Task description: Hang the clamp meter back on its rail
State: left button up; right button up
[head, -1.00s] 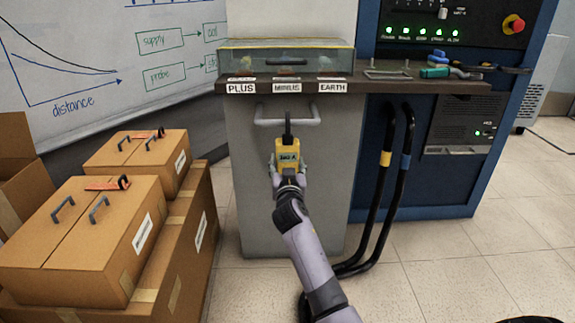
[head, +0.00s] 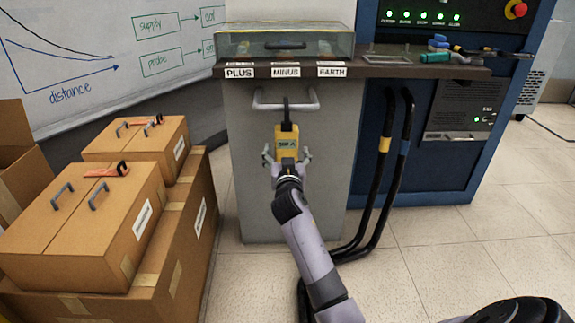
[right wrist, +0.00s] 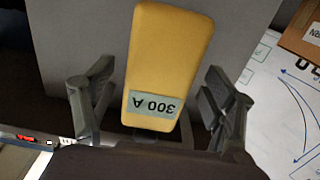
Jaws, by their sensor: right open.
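The yellow clamp meter (head: 287,137) is upright in front of the grey cabinet, its dark upper part reaching the pale rail (head: 303,106). It appears to hang from the rail; the exact contact is too small to tell. My right gripper (head: 287,157) is open at the meter's lower end, one finger on each side. In the right wrist view, the meter (right wrist: 168,50) with its "300 A" label stands between the spread fingers, with gaps on both sides. My left gripper is not in view.
Above the rail is a dark shelf edge (head: 400,71) with PLUS, MINUS and EARTH labels and a glass case (head: 240,44). Black cables (head: 408,130) hang to the right. Cardboard boxes (head: 85,225) stand to the left.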

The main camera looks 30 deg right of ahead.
jog(key=v, duration=1)
jog(key=shift+s, duration=0.15)
